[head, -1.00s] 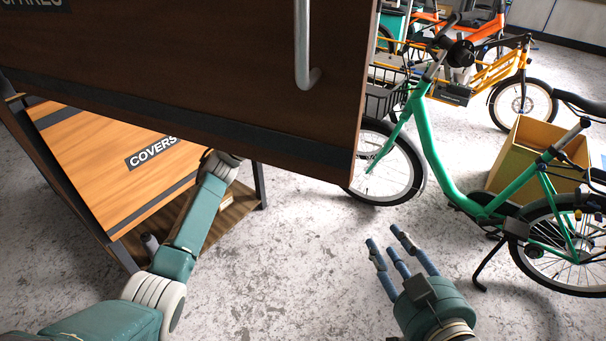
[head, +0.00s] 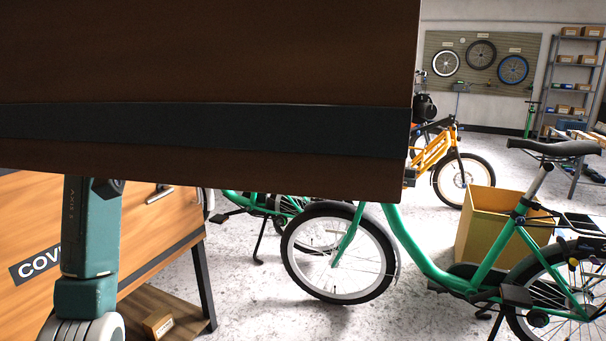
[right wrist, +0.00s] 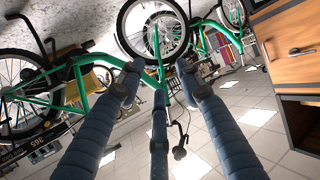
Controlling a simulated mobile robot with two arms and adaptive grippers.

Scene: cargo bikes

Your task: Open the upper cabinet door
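A dark brown door panel (head: 210,60) with a black band near its lower edge fills the upper left of the head view, very close to the camera. It hangs out in front of the lower cabinet and hides whatever is behind it. Its label and handle are out of view. My left arm rises at the left and passes behind the panel; its gripper is hidden. My right gripper (right wrist: 160,72) shows only in the right wrist view. Its fingers are spread, with nothing between them.
The lower cabinet (head: 125,225) has an orange wood front, with a shelf below. A green bike (head: 425,265) stands close at the right, beside an open cardboard box (head: 480,225). An orange cargo bike (head: 435,150) stands farther back. Some floor is clear below the panel.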

